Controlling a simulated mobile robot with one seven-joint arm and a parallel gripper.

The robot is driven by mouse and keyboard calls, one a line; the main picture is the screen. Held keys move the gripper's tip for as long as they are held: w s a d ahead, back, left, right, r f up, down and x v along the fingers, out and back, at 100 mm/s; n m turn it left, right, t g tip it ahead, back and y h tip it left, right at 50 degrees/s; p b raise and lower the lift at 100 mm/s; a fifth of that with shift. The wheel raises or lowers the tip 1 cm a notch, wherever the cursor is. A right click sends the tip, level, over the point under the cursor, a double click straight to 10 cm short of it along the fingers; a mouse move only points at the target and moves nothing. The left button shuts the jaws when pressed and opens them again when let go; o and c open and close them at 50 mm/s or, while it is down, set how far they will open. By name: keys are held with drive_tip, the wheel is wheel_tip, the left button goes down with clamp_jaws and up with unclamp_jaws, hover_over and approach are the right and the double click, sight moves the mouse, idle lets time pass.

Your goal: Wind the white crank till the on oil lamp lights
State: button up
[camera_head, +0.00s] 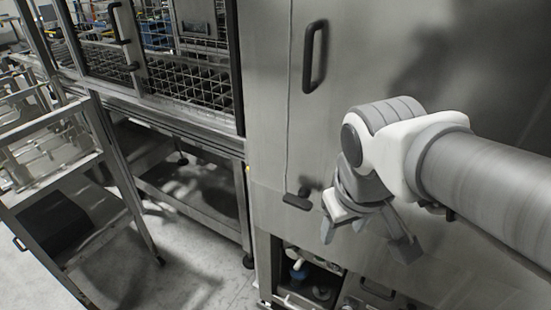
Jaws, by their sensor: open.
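My gripper (367,240) hangs at the right of centre, fingers pointing down and spread apart, with nothing between them. It is in front of the grey steel cabinet (270,130), above a low open bay. In that bay, below and left of my gripper, is a small white part (294,256) with a blue piece (299,273) under it. It may be the white crank, but it is too small and shaded to tell. My gripper appears apart from it. I cannot make out an oil lamp or whether one is lit.
The cabinet door has a black upright handle (314,55) and a dark lower handle (297,201). A dark handle (377,289) shows on a lower panel. A metal rack cart (60,185) stands at left, near the washer's mesh-filled window (200,80). Open floor (190,270) lies between cart and cabinet.

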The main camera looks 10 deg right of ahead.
drive_tip(key=w+f+n+g+h+b, duration=0.45)
drive_tip(key=f+n, duration=0.35)
drive_tip(key=f, duration=0.5)
drive_tip(key=n+t+h+b, duration=0.5)
drive_tip(key=n+t+b, duration=0.75)
drive_tip(key=n, duration=1.75)
approach(298, 265)
drive_tip(key=w+d+f+t, duration=0.1)
drive_tip(key=w+d, duration=0.1)
drive_tip(key=w+d+f+t, duration=0.1)
drive_tip(key=w+d, duration=0.1)
drive_tip(key=w, duration=0.1)
drive_tip(key=w+d+f+t, duration=0.1)
drive_tip(key=w+d, duration=0.1)
drive_tip(key=shift+w+d+f+p, duration=0.15)
drive_tip(key=shift+w+d+p, duration=0.1)
drive_tip(key=shift+w+p, duration=0.15)
drive_tip(key=shift+s, duration=0.1)
clamp_jaws()
